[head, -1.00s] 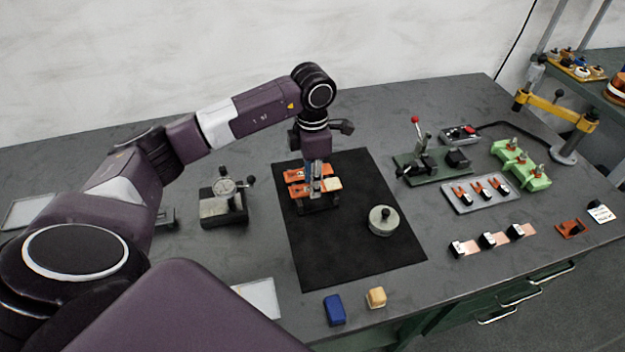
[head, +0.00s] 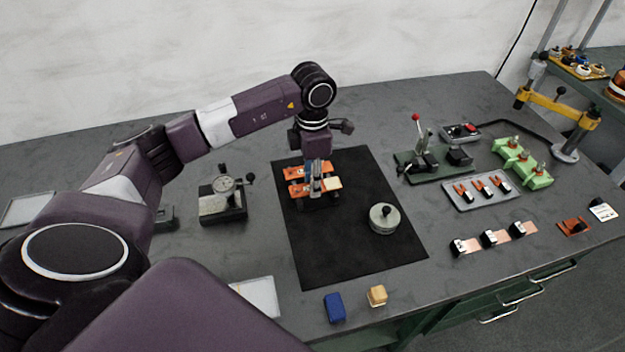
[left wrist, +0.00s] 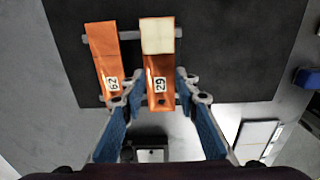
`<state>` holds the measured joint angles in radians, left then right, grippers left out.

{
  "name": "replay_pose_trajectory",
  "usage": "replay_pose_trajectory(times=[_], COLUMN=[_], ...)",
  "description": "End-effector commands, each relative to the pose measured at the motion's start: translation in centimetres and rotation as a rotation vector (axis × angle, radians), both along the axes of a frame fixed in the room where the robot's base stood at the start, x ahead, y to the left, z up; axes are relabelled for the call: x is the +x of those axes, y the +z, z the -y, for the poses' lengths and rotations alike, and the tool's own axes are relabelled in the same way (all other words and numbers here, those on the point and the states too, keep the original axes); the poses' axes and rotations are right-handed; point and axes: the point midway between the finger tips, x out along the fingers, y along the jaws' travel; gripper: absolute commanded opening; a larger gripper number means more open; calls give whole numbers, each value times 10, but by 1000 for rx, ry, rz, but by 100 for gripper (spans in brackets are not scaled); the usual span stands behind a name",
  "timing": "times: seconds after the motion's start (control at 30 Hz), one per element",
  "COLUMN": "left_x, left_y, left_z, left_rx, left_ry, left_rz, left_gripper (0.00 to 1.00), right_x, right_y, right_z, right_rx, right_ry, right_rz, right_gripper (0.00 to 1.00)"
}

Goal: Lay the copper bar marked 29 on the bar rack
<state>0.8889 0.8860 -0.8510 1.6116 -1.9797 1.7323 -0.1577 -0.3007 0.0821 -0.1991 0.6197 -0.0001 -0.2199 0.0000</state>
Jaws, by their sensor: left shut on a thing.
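The copper bar marked 29 (left wrist: 159,98) is orange with a white number label and a cream block (left wrist: 157,36) at its far end. My left gripper (left wrist: 160,90) is shut on it, one fingertip on each side. In the head view, my left gripper (head: 315,188) points down over the black mat. A second copper bar (left wrist: 104,50), its label reading like 62, lies on the bar rack (left wrist: 91,38), left of the held bar. The held bar is over the rack's rods; I cannot tell whether it touches them. My right gripper is not in view.
A round grey weight (head: 384,219) stands on the black mat (head: 350,255). A dial gauge stand (head: 222,203) is to the left. A blue block (head: 334,308) and a yellow block (head: 377,296) lie in front. A toggle clamp (head: 425,160) and a parts tray (head: 482,190) are to the right.

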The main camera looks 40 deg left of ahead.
Motion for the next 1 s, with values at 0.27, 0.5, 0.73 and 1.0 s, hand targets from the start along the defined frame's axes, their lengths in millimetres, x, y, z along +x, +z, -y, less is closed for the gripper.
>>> replay_pose_trajectory(times=[0.27, 0.5, 0.73, 1.0], left_x=[0, 0, 0, 0], left_y=[0, 0, -2, -6], left_z=[0, 0, 0, 0], left_rx=[-1, -1, -1, -1], left_ry=[0, 0, 0, 0], left_rz=[1, 1, 1, 1], left_gripper=[0, 0, 0, 0], right_x=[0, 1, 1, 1], right_y=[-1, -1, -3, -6], right_z=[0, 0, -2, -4], right_rx=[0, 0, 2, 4], right_ry=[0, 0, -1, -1], right_rz=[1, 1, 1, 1], right_gripper=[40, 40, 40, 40])
